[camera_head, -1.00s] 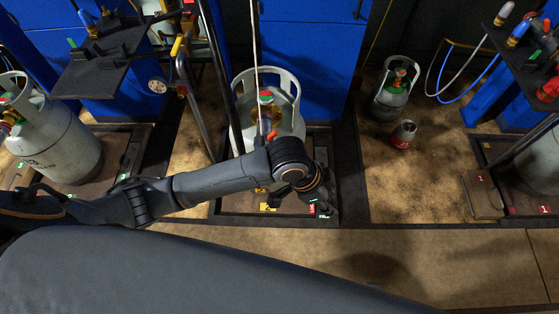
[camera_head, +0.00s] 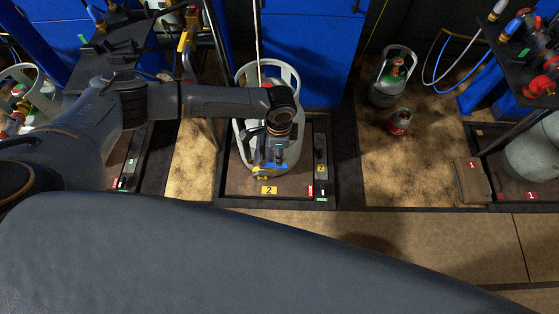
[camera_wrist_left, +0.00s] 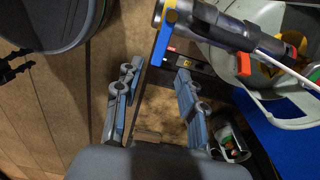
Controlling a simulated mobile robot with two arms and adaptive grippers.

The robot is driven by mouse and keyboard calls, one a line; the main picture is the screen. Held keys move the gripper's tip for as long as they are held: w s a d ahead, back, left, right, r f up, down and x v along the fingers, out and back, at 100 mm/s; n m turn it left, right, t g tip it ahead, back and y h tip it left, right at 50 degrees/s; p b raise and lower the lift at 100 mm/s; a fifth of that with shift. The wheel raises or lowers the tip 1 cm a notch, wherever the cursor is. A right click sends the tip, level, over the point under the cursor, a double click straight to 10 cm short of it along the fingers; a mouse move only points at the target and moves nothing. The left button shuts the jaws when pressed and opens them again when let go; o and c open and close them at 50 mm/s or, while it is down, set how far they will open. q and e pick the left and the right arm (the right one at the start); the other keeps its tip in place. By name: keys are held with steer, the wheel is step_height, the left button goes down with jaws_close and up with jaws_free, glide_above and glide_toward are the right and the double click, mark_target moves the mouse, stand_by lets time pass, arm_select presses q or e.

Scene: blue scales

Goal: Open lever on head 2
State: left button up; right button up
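In the left wrist view, the grey metal filling head (camera_wrist_left: 225,30) lies across the top right, with a blue lever-like part (camera_wrist_left: 161,38) on its left end and an orange-red part (camera_wrist_left: 243,63) below. It is close to the light grey gas cylinder (camera_wrist_left: 268,22). My left gripper (camera_wrist_left: 152,98) is open and empty. Its two fingers are apart, below the blue part and not touching it. In the head view, my left gripper (camera_head: 267,160) hangs in front of the cylinder (camera_head: 283,78) on the scale (camera_head: 230,191) labelled 2. My wrist hides most of the filling head. My right gripper is out of view.
Scale 1 (camera_head: 505,199) and its cylinder stand at the right. A grey cylinder (camera_head: 390,82) and a small red one (camera_head: 399,122) stand on the floor between. A dark shelf (camera_head: 105,52) and hoses are at the left. Floor in front is clear.

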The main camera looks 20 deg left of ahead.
mark_target(273, 166)
arm_select(q)
step_height(273, 166, down, 7)
steer(key=shift+r+b, duration=0.1)
steer(key=shift+b, duration=0.25)
jaws_close()
